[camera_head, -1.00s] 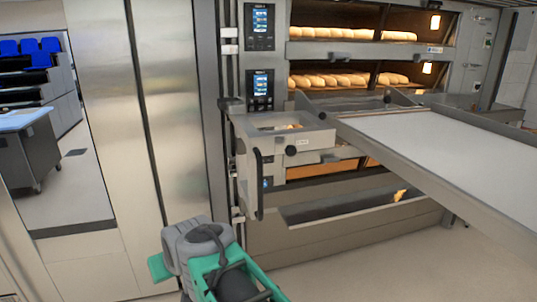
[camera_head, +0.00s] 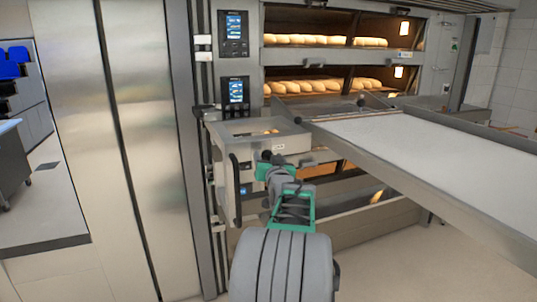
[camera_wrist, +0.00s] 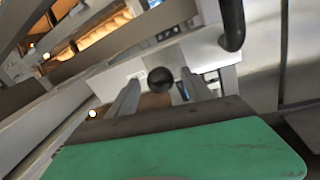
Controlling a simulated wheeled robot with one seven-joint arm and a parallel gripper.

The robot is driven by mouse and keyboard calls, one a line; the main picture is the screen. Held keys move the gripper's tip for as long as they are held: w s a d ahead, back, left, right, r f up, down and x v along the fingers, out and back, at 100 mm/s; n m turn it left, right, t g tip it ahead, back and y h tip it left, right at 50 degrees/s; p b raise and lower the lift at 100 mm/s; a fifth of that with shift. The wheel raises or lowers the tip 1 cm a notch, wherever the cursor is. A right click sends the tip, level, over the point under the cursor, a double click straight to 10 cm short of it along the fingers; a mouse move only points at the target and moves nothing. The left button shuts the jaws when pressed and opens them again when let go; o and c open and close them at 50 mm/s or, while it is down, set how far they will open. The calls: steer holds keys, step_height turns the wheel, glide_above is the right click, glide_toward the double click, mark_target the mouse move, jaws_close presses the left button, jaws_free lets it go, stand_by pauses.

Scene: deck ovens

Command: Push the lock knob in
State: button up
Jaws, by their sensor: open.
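The lock knob (camera_head: 266,155) is a black ball on the front of a grey metal loader box (camera_head: 222,141) below the ovens. In the wrist view the knob (camera_wrist: 162,82) appears between my two grey fingers, just beyond or level with their tips; I cannot tell whether they touch it. My gripper (camera_head: 271,161), with its green housing, is at the knob in the head view and partly covers the area around it. The fingers (camera_wrist: 160,88) are apart, one on each side of the knob.
A black vertical handle (camera_head: 235,188) stands left of the knob. A long pale loading table (camera_head: 415,150) runs out to the right, with another black knob (camera_head: 297,120) by its near end. Lit deck ovens hold bread (camera_head: 305,87).

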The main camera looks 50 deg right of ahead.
steer(key=shift+w+d, duration=0.1)
steer(key=shift+d, duration=0.05)
jaws_close()
stand_by(0.6)
